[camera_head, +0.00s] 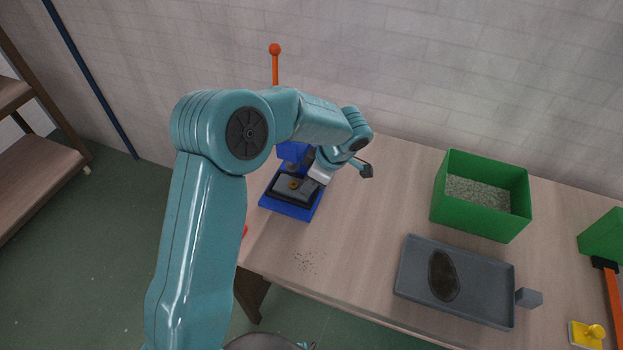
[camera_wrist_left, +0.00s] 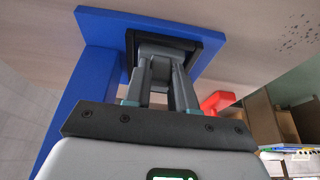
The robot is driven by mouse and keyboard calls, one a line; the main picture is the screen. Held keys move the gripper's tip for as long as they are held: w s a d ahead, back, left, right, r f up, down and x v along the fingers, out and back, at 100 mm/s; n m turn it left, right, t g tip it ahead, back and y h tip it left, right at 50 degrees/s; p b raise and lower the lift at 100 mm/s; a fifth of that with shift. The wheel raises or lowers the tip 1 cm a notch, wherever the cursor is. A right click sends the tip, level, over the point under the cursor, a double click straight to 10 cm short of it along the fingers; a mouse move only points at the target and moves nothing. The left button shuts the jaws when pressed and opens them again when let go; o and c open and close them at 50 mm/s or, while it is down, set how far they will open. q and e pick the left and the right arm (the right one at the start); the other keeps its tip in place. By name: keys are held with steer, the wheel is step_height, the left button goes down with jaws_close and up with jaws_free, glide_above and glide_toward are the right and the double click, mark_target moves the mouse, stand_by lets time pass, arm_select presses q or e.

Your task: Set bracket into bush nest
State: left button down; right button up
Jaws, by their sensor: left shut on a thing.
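The blue press (camera_head: 290,207) stands at the back left of the table, with its blue base and a black-framed nest (camera_head: 271,198) on it. The grey bracket (camera_head: 290,190) lies at the nest, with a small brass bush (camera_head: 293,184) showing on it. My left gripper (camera_head: 312,181) reaches in from the right side of the press and is shut on the bracket. In the left wrist view, the fingers (camera_wrist_left: 160,82) hold the grey bracket (camera_wrist_left: 167,50) within the outline of the black frame (camera_wrist_left: 131,46). I cannot tell whether it is fully seated. My right gripper is not in view.
An orange lever (camera_head: 275,64) rises behind the press. A green bin (camera_head: 480,222) of pale bits and a grey tray (camera_head: 477,308) with a dark patch stand to the right. A grey block (camera_head: 529,298) and a yellow knobbed part (camera_head: 586,335) lie beyond. Dark specks (camera_head: 306,262) mark the table.

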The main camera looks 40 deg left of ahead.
arm_select(q)
steer(key=shift+s, duration=0.1)
steer(key=c, duration=1.4)
jaws_free()
steer(key=shift+f, duration=0.1)
steer(key=o, duration=0.5)
